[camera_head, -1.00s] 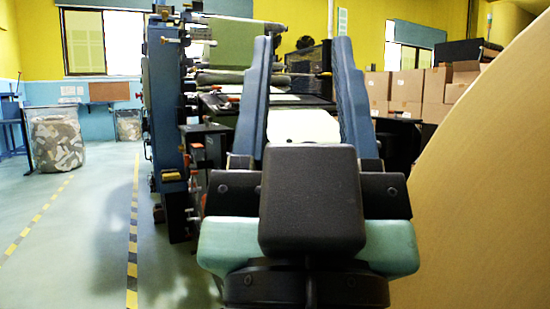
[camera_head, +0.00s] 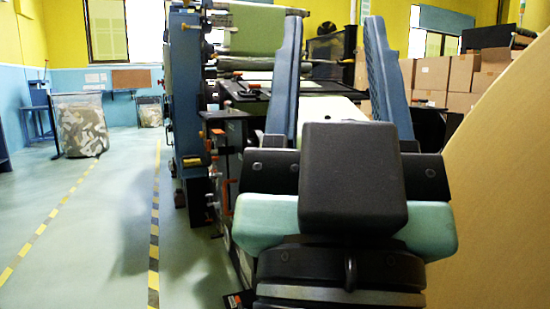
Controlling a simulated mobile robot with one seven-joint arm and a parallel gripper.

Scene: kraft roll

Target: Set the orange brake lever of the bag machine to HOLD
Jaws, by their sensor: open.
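The bag machine (camera_head: 187,95) stands ahead, with a blue side frame and black boxes along its left side. Small orange-red parts show there: one on top of a black box (camera_head: 228,104), and a handle-like piece (camera_head: 225,196) lower down. I cannot tell which is the brake lever, and no HOLD marking is readable. My gripper (camera_head: 333,22) is in the foreground, with its two long blue fingers apart and nothing seen held between them. It stands in front of the machine, to the right of the orange parts, and hides part of the machine.
A large kraft roll (camera_head: 500,190) fills the right side. Cardboard boxes (camera_head: 450,75) are stacked behind it. A clear waste bin (camera_head: 82,127) stands at far left. The floor left of the machine is open, with yellow-black striped lines (camera_head: 154,225).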

